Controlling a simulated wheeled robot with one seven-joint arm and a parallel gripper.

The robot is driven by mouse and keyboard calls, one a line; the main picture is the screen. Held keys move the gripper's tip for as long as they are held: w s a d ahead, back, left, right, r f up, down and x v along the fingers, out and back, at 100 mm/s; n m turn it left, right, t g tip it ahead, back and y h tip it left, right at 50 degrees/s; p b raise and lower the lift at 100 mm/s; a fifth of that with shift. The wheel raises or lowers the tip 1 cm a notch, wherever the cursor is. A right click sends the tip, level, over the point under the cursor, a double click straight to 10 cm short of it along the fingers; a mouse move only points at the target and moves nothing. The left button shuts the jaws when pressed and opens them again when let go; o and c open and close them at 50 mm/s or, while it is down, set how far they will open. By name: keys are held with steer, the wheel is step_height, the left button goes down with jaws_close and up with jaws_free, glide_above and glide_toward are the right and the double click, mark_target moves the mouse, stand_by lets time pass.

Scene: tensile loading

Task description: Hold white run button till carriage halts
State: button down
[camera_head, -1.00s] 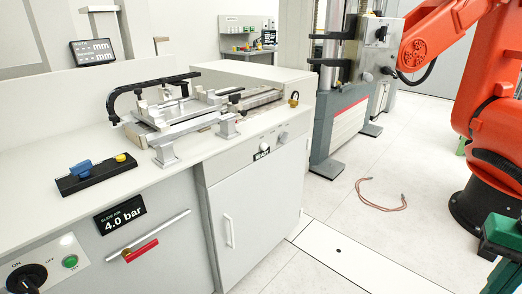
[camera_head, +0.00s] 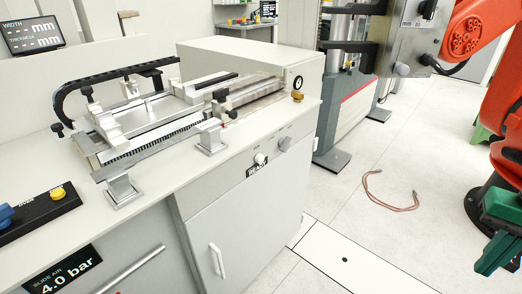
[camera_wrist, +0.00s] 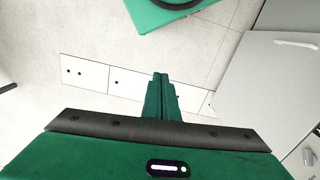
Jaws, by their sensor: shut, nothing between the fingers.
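The white button (camera_head: 260,158) is a small round knob on the front face of the bench, just above a dark label that seems to read READY. The slide carriage (camera_head: 140,112) sits on its rails on the bench top, with a black cable chain arching over it. My green gripper (camera_head: 484,268) is at the right edge of the head view, well right of the button and apart from it. In the wrist view my gripper (camera_wrist: 161,78) has its fingers together, empty, above the floor. The white button cannot be made out for sure there.
A grey knob (camera_head: 285,143) is beside the white button. A yellow button (camera_head: 58,193) and a blue one (camera_head: 6,213) are on a black box at the left. A reddish cable loop (camera_head: 390,205) lies on the floor. A grey testing machine (camera_head: 350,125) stands behind the bench.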

steer(key=shift+w+d, duration=0.2)
steer(key=shift+w, duration=0.3)
steer(key=w+a+f+n+t, duration=0.2)
steer(key=w+a+n, duration=0.4)
steer(key=w, duration=0.4)
steer(key=w+a+f+n+t, duration=0.2)
steer(key=w+a+n, duration=0.2)
steer(key=w+n, duration=0.55)
steer(key=w+a+f+n+t+y, duration=0.1)
steer(key=w+a+n+y, duration=0.1)
steer(key=a, duration=0.6)
steer(key=w+a+f+n+t+y, duration=0.1)
steer(key=w+a+n+y, duration=0.1)
steer(key=w+a+n, duration=0.3)
steer(key=w+a+f+n+t+y, duration=0.1)
steer(key=w+a+n, duration=0.3)
steer(key=a, duration=0.8)
steer(key=shift+w+f+y, duration=0.35)
steer(key=shift+w+y, duration=0.05)
steer(key=shift+w, duration=0.1)
